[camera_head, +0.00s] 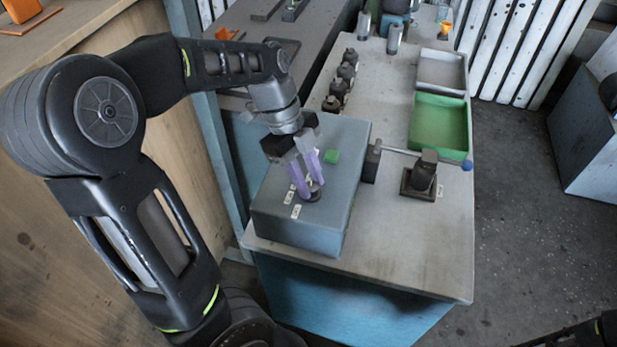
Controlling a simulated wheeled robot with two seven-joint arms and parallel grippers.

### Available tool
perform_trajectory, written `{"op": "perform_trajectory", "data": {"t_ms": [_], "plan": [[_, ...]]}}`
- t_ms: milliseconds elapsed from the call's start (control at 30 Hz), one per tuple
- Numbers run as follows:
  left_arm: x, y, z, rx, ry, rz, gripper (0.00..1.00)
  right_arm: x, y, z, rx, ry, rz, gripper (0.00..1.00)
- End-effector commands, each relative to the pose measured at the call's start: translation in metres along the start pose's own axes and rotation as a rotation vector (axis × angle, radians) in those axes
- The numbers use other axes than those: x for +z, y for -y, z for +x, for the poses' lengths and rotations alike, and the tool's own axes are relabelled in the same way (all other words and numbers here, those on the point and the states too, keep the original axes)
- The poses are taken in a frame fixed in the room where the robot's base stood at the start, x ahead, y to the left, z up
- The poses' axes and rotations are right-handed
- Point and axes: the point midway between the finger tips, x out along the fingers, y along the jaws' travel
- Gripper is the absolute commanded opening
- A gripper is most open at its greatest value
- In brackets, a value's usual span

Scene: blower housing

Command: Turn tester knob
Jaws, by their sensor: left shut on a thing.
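The tester (345,150) is a grey-blue box at the near left corner of the workbench. Its knob (315,196) is small, dark and round, on the tester's top face near some white labels (295,211). A green button (331,156) sits farther back on the same face. My left gripper (310,191) reaches down from above with its purple fingers closed on the knob. The fingers hide part of the knob, so its pointer direction cannot be seen. My right gripper is out of view; only a dark piece of my right arm shows at the bottom right corner.
Right of the tester stands a dark fixture (423,172) with a lever (400,150) ending in a blue ball. Behind it are a green tray (412,130) and a grey tray (463,75). Several dark parts (348,72) stand in a row. The bench's front right is clear.

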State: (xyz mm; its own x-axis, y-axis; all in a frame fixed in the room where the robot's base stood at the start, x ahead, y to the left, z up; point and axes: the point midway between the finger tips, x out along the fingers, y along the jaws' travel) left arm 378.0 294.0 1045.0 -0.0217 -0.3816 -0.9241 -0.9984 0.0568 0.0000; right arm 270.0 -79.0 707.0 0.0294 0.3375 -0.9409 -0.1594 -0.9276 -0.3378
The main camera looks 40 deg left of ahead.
Motion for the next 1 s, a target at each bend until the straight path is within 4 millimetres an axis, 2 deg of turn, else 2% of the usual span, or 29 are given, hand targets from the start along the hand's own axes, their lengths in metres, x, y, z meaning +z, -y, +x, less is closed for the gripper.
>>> {"op": "perform_trajectory", "data": {"t_ms": [33, 267, 667, 1000], "plan": [[0.0, 0.0, 0.0, 0.0, 0.0, 0.0, 0.18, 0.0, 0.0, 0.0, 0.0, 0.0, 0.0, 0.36], [0.0, 0.0, 0.0, 0.0, 0.0, 0.0, 0.0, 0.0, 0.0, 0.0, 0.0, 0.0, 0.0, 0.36], [0.0, 0.0, 0.0, -0.007, 0.0, -0.014, 0.0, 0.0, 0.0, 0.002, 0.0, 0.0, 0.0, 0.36], [0.001, -0.001, 0.002, -0.061, -0.001, -0.137, 0.0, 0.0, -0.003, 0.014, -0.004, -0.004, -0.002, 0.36]]}}
